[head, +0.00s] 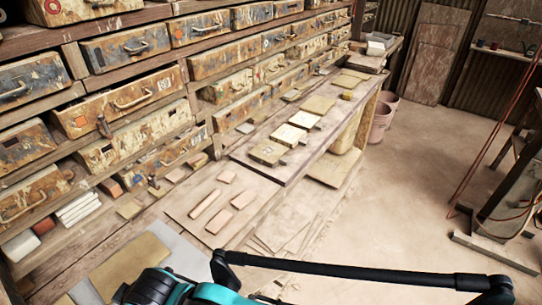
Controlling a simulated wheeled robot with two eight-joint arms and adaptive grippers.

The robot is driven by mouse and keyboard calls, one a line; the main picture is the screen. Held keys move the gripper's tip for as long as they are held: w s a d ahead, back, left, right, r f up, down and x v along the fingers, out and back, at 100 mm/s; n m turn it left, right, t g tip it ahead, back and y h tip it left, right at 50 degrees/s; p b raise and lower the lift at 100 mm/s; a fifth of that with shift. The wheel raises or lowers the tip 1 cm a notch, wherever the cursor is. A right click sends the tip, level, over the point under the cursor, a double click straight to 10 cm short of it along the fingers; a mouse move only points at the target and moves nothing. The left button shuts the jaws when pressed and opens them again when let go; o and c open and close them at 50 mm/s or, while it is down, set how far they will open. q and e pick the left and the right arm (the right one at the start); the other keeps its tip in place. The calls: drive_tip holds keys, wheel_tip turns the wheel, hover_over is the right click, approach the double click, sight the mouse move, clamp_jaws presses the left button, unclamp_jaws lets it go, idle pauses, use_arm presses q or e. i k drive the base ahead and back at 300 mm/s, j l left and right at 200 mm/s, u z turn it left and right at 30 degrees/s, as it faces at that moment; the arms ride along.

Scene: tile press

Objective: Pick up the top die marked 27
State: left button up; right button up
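Several worn, paint-stained dies with metal handles fill the wooden shelves on the left, such as one in the middle row (120,100) and one above it (126,47). A few carry small square labels, but the markings are too small to read, so I cannot tell which die is marked 27. Teal and black parts of my own body cross the bottom edge, with a long black bar reaching to the lower right. No gripper fingers show in the head view.
A low wooden bench (285,178) runs along the shelves, with flat tan blocks (267,151) and pinkish tiles (219,221) on and near it. Pink buckets (380,122) stand beyond its far end. Bare floor (400,205) lies open to the right, before a stand (500,210).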

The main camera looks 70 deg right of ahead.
sight(269, 154)
drive_tip(key=k+z, duration=0.1)
drive_tip(key=z, duration=2.25)
drive_tip(key=k+j+z, duration=0.15)
drive_tip(key=k+z, duration=0.15)
drive_tip(key=z, duration=0.25)
drive_tip(key=k+z, duration=0.1)
drive_tip(key=z, duration=0.3)
drive_tip(key=k+l+z, duration=0.15)
drive_tip(key=z, duration=0.25)
drive_tip(key=i+j, duration=0.15)
drive_tip(key=i, duration=0.45)
drive_tip(key=i+j, duration=0.15)
drive_tip(key=i, duration=0.45)
drive_tip(key=i+j, duration=0.1)
drive_tip(key=i, duration=0.45)
drive_tip(key=i+u, duration=0.15)
drive_tip(key=u, duration=0.15)
drive_tip(key=i+u, duration=0.15)
drive_tip(key=u, duration=0.2)
